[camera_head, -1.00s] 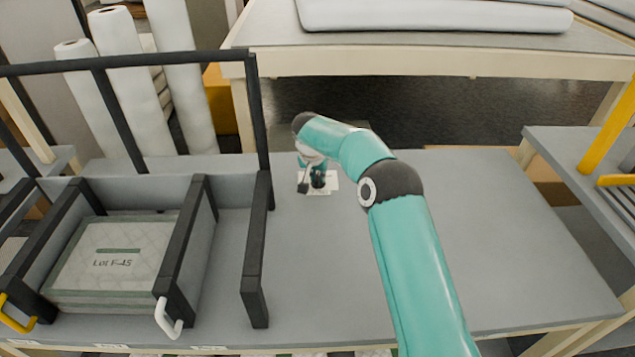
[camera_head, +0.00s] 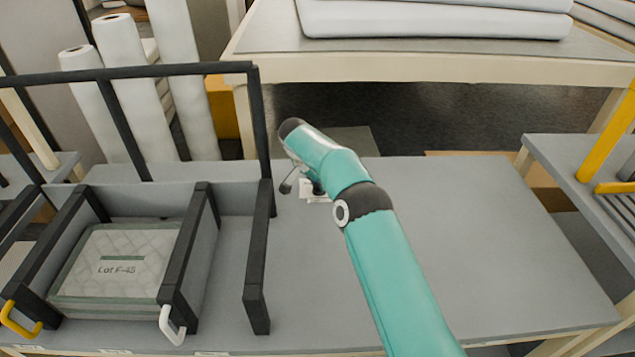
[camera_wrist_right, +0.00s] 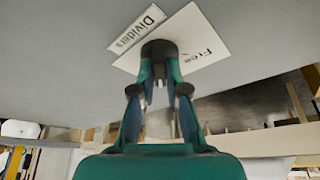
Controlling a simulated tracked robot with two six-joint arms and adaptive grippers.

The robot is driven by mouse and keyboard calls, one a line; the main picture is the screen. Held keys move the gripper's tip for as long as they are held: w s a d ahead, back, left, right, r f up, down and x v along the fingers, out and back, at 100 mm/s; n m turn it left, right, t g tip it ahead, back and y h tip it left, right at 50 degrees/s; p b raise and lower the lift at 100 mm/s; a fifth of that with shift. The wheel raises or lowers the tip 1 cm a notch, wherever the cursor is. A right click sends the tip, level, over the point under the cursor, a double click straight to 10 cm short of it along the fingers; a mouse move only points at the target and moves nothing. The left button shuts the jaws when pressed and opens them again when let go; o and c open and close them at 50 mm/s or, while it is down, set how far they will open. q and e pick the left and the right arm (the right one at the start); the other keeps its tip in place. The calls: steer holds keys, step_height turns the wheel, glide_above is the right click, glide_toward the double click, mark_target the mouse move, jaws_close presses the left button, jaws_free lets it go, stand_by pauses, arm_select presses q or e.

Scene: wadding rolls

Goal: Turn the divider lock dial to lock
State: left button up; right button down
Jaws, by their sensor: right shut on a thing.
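The dark divider lock dial (camera_wrist_right: 158,48) stands on a white card (camera_wrist_right: 195,42) in the right wrist view. The word "Free" shows on the card to the right of the dial. A "Dividers" label (camera_wrist_right: 137,28) lies beside it. My right gripper (camera_wrist_right: 160,75) has its fingers on both sides of the dial and is shut on it. In the head view the right gripper (camera_head: 313,188) is small and partly hidden by my arm, over the white card (camera_head: 320,198). The dial's pointer mark cannot be made out. My left gripper is out of view.
A black divider frame (camera_head: 258,230) stands left of the dial. A quilted stack marked "Lot F-45" (camera_head: 120,265) lies in a bay further left, with a white handle (camera_head: 171,325) and a yellow handle (camera_head: 18,322) in front. The grey tabletop (camera_head: 480,240) to the right is clear.

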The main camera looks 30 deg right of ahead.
steer(key=shift+w+a+r, duration=0.1)
steer(key=c, duration=1.2)
jaws_free()
